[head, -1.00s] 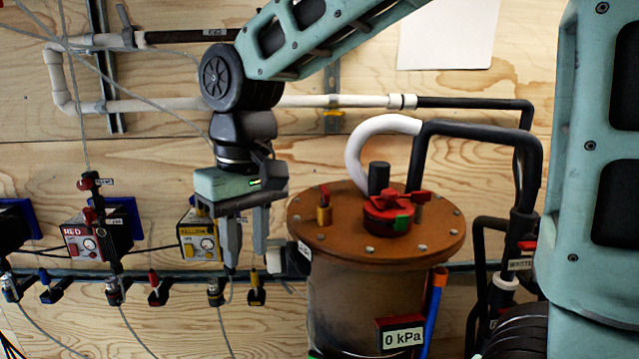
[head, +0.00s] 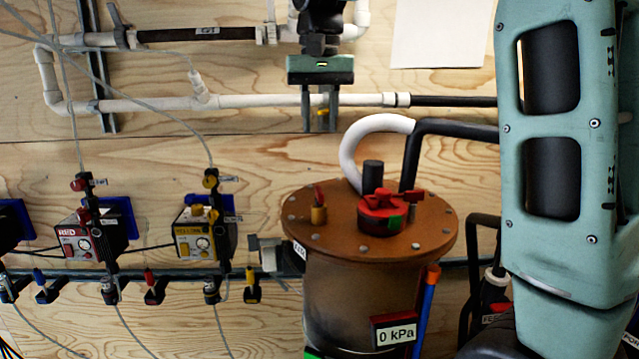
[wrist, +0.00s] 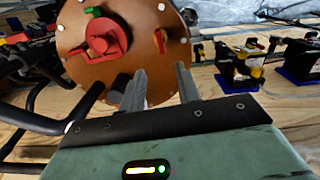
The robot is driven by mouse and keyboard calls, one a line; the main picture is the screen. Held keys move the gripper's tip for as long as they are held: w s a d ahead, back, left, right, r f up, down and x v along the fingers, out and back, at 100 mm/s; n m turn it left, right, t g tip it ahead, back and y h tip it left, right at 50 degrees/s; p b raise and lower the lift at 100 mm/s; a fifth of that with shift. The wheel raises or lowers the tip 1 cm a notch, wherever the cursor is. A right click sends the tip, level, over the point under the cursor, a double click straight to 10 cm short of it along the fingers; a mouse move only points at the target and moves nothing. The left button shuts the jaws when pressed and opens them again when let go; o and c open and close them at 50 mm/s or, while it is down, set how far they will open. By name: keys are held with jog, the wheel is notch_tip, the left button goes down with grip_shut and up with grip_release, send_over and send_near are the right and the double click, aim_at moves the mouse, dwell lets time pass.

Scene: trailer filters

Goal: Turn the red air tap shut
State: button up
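A small tap with a red handle (head: 150,277) sits on the dark rail low on the wooden wall, below the box labelled RED (head: 78,242). Its handle stands roughly upright. I cannot make this tap out clearly in the wrist view. My gripper (head: 320,118) is high in front of the white pipe, well above and to the right of the tap. In the wrist view my gripper (wrist: 162,85) has its two fingers apart with nothing between them, and the tank lid shows beyond them.
The brown tank (head: 345,290) has a red knob (head: 385,208) on its lid and stands right of the rail taps. A yellow-handled tap (head: 250,285) and a blue-handled tap (head: 45,290) flank the red one. A yellow-labelled box (head: 200,235) and thin hoses are nearby.

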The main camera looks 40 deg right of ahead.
aim_at(319, 190)
notch_tip(319, 190, down, 13)
jog(key=shift+f+p, duration=0.1)
jog(key=shift+p, duration=0.65)
jog(key=shift+c, duration=0.3)
grip_shut()
